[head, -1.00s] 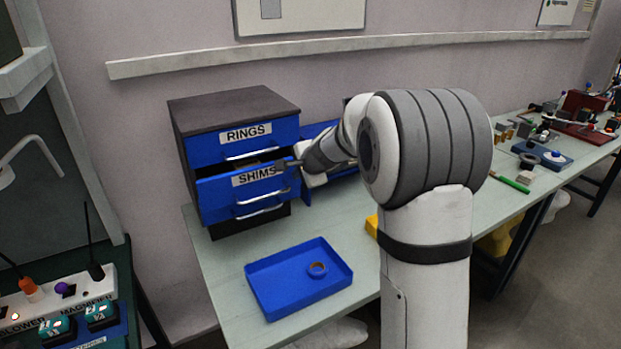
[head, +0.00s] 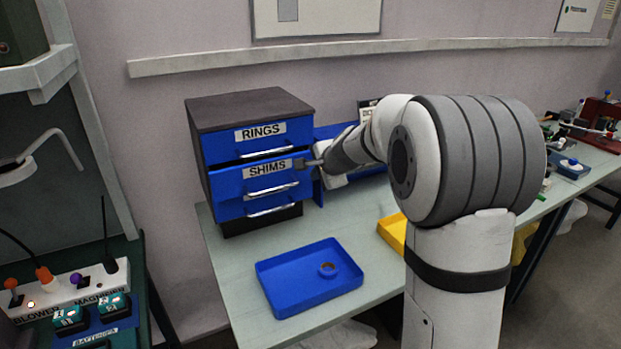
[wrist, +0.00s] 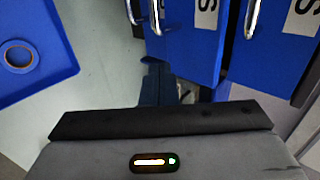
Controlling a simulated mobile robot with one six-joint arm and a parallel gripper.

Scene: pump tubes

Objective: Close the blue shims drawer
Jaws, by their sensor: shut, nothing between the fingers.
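The blue SHIMS drawer (head: 232,186) is in the small cabinet, below the RINGS drawer (head: 222,150). It stands out a little from the cabinet face, with a dark gap above it. My gripper (head: 303,164) is shut and empty, its tip at the right end of the SHIMS front, beside the label; contact looks likely but is hard to tell. In the wrist view the SHIMS front (wrist: 190,55) lies just beyond my shut fingers (wrist: 158,82), and the RINGS front (wrist: 275,55) is to the right.
A blue tray (head: 275,300) with a tan ring (head: 327,270) lies on the bench in front of the cabinet. A yellow bin (head: 393,232) stands to the right, partly behind my arm. A lower handle (head: 270,211) sits under the SHIMS handle. The bench between cabinet and tray is clear.

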